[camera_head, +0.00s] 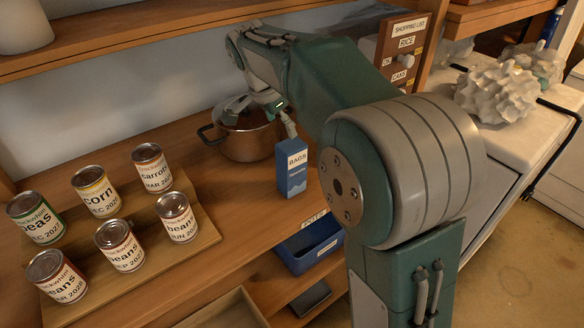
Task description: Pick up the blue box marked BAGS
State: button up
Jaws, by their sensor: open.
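The blue box marked BAGS (291,168) stands upright near the front edge of the wooden shelf, its label facing me. My gripper (286,122) is small in the picture, just above and behind the top of the box, pointing down. It is open and holds nothing that I can see. Its fingers are partly hidden, and I cannot tell whether one touches the box.
A wooden board (90,222) on the left carries several cans. A blue bin (309,250) is on a lower shelf. A shopping list sign (408,42) stands behind my arm.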

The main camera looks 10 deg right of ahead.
aim_at(287, 144)
jog(key=x, duration=0.4)
jog(key=shift+a+f, duration=0.15)
jog(key=shift+a, duration=0.1)
jog(key=shift+d+f, duration=0.2)
jog(key=x, duration=0.4)
jog(key=shift+s+d+f, duration=0.25)
jog(key=shift+d, duration=0.05)
jog(key=shift+f, duration=0.4)
jog(key=c, duration=1.1)
